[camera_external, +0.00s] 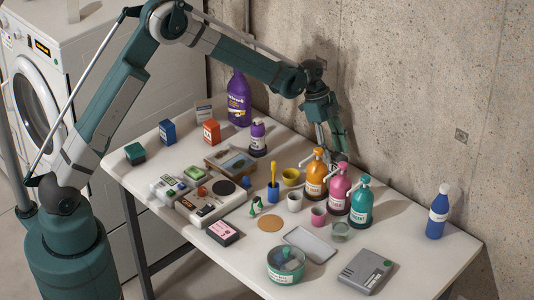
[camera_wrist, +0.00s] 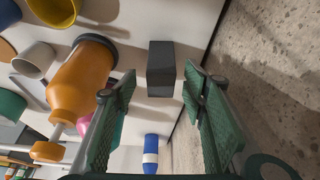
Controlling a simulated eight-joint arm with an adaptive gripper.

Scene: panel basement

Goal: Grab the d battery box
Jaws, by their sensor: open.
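A plain dark grey box (camera_wrist: 161,68) stands near the table's wall-side edge in the wrist view, just beyond the gap between my fingertips. It bears no readable label, so I cannot tell whether it is the d battery box. It is not clearly visible in the external view. My gripper (camera_wrist: 160,90) is open and empty, with one green finger on each side of the gap. In the external view my gripper (camera_external: 335,148) points down behind the orange pump bottle (camera_external: 316,178), close to the wall. A black box with a pink label (camera_external: 223,232) lies at the table's front left; its text is unreadable.
Pink (camera_external: 338,187) and teal (camera_external: 360,201) pump bottles stand beside the orange one. A yellow cup (camera_external: 291,177) is left of it. A blue bottle (camera_external: 437,212) stands at right. The concrete wall (camera_external: 400,90) rises closely behind. Bare tabletop (camera_external: 400,228) lies between the teal and blue bottles.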

